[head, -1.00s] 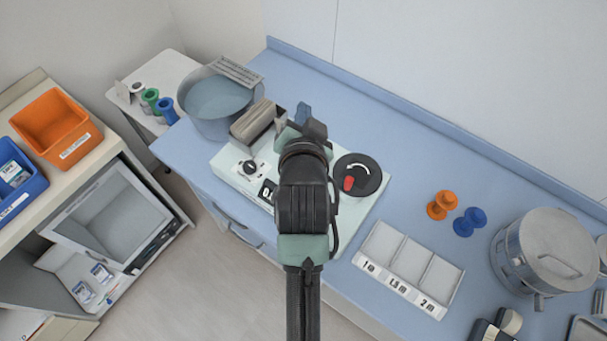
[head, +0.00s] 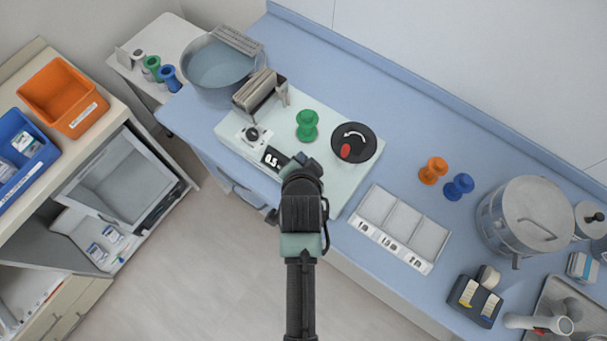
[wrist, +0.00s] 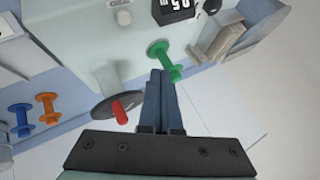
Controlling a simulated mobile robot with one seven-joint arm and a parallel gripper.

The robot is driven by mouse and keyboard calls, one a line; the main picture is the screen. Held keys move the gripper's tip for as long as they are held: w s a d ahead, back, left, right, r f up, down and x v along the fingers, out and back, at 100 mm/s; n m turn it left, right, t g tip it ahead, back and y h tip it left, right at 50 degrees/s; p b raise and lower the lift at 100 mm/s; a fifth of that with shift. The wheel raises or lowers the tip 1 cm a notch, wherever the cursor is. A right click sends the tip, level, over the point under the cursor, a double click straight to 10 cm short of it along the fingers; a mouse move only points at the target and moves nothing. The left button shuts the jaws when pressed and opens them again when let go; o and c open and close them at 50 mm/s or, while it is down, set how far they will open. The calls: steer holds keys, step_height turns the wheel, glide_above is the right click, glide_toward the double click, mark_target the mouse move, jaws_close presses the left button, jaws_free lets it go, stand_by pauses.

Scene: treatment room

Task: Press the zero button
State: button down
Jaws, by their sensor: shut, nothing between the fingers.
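A pale green device (head: 335,172) stands on the blue counter. Its dark display (head: 273,157) reads 0.5 and also shows in the wrist view (wrist: 174,10). A small round pale button (wrist: 124,17) sits on the device beside the display in the wrist view, with a small label too cut off to read surely; I take it for the zero button. My arm hides it in the head view. My gripper (head: 303,158) is shut and empty, over the device's front edge. In the wrist view, its fingertips (wrist: 160,72) are apart from the button, near a green spool.
The green spool (head: 307,125) stands on the device between a metal holder (head: 258,90) and a black disc (head: 365,140) with a red knob. A pot (head: 525,215) stands beyond.

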step_height(320, 180, down, 8)
steer(key=b, duration=0.6)
steer(key=shift+f+b, duration=0.1)
steer(key=shift+b, duration=0.25)
steer(key=shift+f, duration=0.1)
stand_by(1.3)
steer(key=shift+f, duration=0.3)
steer(key=shift+f+b, duration=0.5)
steer(key=shift+b, duration=0.05)
stand_by(0.8)
steer(key=shift+r+p, duration=0.9)
steer(key=shift+r, duration=0.1)
step_height(320, 180, up, 5)
steer(key=p, duration=0.4)
steer(key=shift+p, duration=0.3)
stand_by(0.3)
